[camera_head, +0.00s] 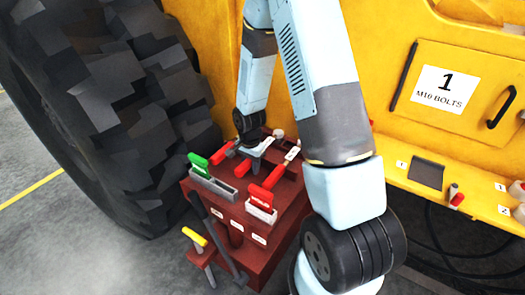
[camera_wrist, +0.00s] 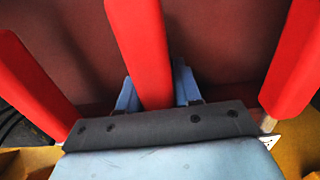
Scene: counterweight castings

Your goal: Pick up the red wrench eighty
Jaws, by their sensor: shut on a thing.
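My gripper (camera_head: 257,158) is low over the dark red casting rack in the head view. In the wrist view its two blue fingers (camera_wrist: 156,88) stand on either side of the middle red wrench handle (camera_wrist: 140,50), shut on it. A second red handle (camera_wrist: 35,80) is apart to the left and a third (camera_wrist: 295,60) apart to the right. In the head view red wrenches lie left (camera_head: 222,155) and right (camera_head: 279,170) of my gripper. I cannot read a size marking, so I cannot tell which is eighty. The held wrench's far end is hidden.
The dark red rack (camera_head: 228,240) also holds a green-handled tool (camera_head: 199,162) and a red-handled piece (camera_head: 260,197) in grey holders. A large tyre (camera_head: 110,100) stands left, and a yellow machine body (camera_head: 390,40) behind.

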